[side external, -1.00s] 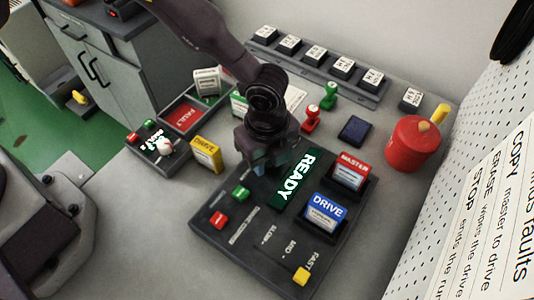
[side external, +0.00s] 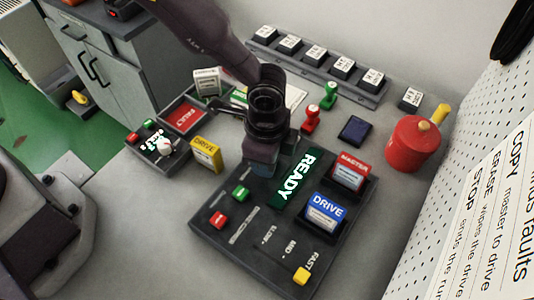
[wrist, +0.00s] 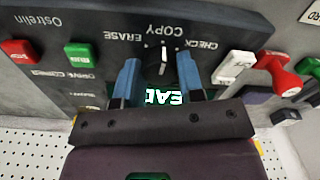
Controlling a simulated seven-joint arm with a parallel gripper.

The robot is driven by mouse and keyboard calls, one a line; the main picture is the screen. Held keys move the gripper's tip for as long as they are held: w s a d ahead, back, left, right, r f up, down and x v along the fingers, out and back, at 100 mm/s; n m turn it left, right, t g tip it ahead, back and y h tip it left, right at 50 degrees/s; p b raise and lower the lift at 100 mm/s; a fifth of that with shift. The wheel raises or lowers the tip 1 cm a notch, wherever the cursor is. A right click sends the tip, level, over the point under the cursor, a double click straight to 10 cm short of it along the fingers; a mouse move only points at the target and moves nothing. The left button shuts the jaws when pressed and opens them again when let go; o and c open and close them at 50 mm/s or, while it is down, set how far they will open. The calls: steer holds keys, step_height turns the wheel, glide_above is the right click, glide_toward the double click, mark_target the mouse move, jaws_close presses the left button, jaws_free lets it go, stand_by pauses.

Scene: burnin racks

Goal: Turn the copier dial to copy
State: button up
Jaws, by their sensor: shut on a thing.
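The copier (side external: 262,228) is a dark panel on the bench with a lit READY display (side external: 296,180). In the wrist view, its dark dial (wrist: 163,66) sits below the labels ERASE, COPY and CHECK. A white mark on the dial points close to COPY, the middle label. My gripper (wrist: 158,76) has its blue fingers on either side of the dial and is shut on it. In the side view, my gripper (side external: 262,168) is over the far end of the copier and hides the dial.
A red MASTER cartridge (side external: 350,172) and blue DRIVE cartridge (side external: 325,212) stand in the copier. Green and red buttons and a yellow slider knob (side external: 301,276) are nearer. A yellow DRIVE cartridge (side external: 206,153) stands left. Stamps and a red canister (side external: 412,145) are at right.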

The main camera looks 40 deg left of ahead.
steer(key=shift+r+n, duration=0.1)
steer(key=shift+n, duration=0.5)
steer(key=o, duration=0.9)
step_height(320, 180, up, 13)
stand_by(0.4)
